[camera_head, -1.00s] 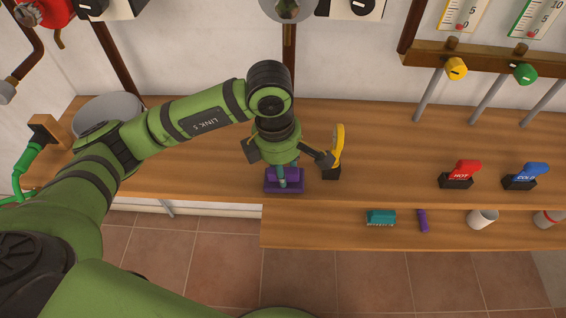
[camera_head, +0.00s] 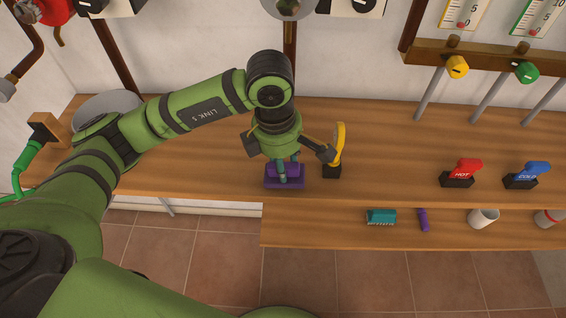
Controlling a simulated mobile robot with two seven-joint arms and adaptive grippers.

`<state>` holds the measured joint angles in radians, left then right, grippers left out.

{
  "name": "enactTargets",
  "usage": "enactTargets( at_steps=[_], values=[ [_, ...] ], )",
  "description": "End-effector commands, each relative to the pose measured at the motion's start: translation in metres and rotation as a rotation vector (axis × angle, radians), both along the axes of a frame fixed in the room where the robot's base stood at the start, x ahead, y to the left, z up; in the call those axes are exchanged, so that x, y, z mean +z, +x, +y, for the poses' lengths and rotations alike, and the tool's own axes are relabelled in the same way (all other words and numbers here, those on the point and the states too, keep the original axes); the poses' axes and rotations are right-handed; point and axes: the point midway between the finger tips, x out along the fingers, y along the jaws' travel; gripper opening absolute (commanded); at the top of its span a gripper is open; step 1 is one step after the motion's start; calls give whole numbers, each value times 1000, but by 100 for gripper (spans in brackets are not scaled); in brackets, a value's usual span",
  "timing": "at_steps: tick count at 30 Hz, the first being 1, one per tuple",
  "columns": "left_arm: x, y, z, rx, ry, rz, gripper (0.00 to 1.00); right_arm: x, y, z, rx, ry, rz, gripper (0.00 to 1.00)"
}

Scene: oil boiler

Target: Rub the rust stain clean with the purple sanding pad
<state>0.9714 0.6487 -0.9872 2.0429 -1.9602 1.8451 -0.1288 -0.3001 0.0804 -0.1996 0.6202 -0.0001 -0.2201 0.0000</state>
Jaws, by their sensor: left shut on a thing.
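The purple sanding pad (camera_head: 285,182) is near the front edge of the wooden counter (camera_head: 390,150), in the middle of the view. My left gripper (camera_head: 284,168) points down and is shut on the pad's upper part from above. The pad looks level and close to the counter top; I cannot tell whether it touches the wood. I see no rust stain; it may be hidden or out of view. My right gripper is not in view.
A yellow-handled tool (camera_head: 338,150) in a black base stands just right of my left gripper. Red (camera_head: 463,173) and blue (camera_head: 527,175) levers stand further right. A lower shelf (camera_head: 330,233) holds a teal brush (camera_head: 381,217), a purple item (camera_head: 424,220) and a white cup (camera_head: 483,218).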

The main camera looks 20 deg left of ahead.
Motion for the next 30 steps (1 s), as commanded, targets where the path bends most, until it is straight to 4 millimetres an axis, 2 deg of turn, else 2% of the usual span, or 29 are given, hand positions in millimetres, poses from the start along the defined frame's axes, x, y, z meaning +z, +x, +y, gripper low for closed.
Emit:
enactTargets(
  at_steps=[3, 16, 30],
  values=[
    [17, 1, 0, 0, -1, -4, 5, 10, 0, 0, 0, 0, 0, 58],
    [58, 1, 0, -1, -1, -3, 5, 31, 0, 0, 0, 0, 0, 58],
    [60, 0, 0, 0, 0, -2, 5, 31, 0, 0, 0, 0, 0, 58]
  ],
)
